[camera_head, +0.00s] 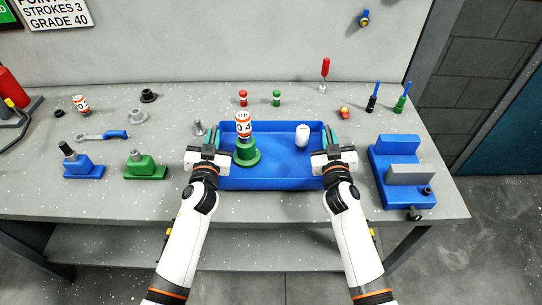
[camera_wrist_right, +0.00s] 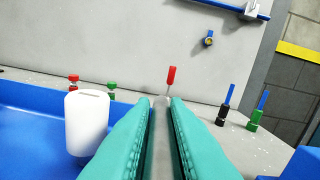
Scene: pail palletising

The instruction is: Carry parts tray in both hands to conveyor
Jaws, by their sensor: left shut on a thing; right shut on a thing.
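The blue parts tray (camera_head: 272,177) sits on the grey speckled workbench in the head view. In it are a green stand (camera_head: 246,155) with an orange-and-white labelled can (camera_head: 243,126) above it, and a white cylinder (camera_head: 302,136). My left gripper (camera_head: 211,147) is shut on the tray's left side wall. My right gripper (camera_head: 329,146) is shut on its right side wall. In the right wrist view, teal fingers (camera_wrist_right: 161,120) fill the lower middle, with the tray (camera_wrist_right: 30,130) and the white cylinder (camera_wrist_right: 87,125) to their left. The conveyor is not recognisable in view.
A blue stepped fixture (camera_head: 393,165) stands close to the tray's right. Green (camera_head: 145,167) and blue (camera_head: 83,167) blocks, a wrench (camera_head: 102,135) and small parts lie to the left. A red screwdriver (camera_head: 324,72) and small coloured pieces stand behind the tray.

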